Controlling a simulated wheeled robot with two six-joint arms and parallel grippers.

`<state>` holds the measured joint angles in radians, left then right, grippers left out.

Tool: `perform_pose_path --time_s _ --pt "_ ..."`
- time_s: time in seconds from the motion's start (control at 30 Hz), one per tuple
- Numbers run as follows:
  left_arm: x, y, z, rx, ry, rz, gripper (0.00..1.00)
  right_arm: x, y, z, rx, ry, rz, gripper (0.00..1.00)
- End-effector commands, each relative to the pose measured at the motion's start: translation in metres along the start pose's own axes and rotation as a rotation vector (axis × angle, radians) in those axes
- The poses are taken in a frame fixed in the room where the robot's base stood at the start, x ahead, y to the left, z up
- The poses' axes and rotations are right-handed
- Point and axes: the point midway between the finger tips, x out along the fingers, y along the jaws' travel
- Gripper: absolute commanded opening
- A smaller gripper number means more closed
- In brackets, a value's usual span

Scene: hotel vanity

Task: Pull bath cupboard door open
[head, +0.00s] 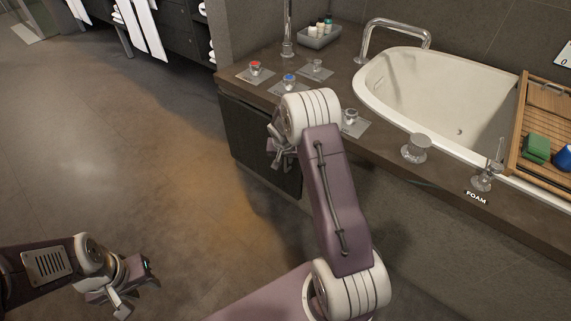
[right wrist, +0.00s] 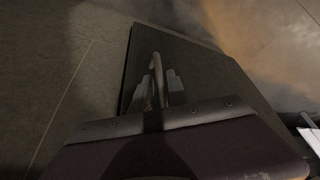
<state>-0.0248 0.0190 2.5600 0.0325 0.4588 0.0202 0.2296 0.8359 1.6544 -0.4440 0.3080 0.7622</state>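The bath cupboard door (head: 247,128) is a dark panel below the counter, left of the bath. In the head view it looks flush with the cupboard front; a small gap cannot be ruled out. It also fills the middle of the right wrist view (right wrist: 205,75). Its metal bar handle (right wrist: 157,68) stands out from the panel. My right gripper (right wrist: 160,90) has its fingers apart, one on each side of the handle; firm contact is not visible. In the head view my right gripper (head: 277,150) is in front of the door and hides the handle. My left gripper (head: 134,287) is open and empty over the floor.
The stone counter (head: 333,88) carries taps and a tray of bottles (head: 319,36). The white bath (head: 432,95) has a wooden rack (head: 540,112) across it. Open floor (head: 110,150) lies left of the cupboard.

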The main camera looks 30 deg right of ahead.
Motion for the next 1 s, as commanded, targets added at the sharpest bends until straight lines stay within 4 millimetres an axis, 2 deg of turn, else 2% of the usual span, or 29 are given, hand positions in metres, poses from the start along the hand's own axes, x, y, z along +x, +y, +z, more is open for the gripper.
perform_pose_path --time_s 0.1,0.33,0.4,1.0 --pt "0.0046 -0.0001 0.0005 0.0 0.0 0.0 0.36 0.0082 0.0 0.0002 0.0 0.0 0.0 0.2" --pt "0.0036 -0.0001 0.0004 0.0 0.0 0.0 0.36 0.0075 -0.0001 -0.0003 -0.001 0.0 0.0 0.2" --pt "0.0036 -0.0001 0.0004 0.0 0.0 0.0 0.36 0.0075 -0.0001 -0.0002 0.0 0.0 0.0 0.0" --pt "0.0036 -0.0001 0.0004 0.0 0.0 0.0 0.36 0.0074 0.0 -0.0001 0.0 0.0 0.0 0.0"
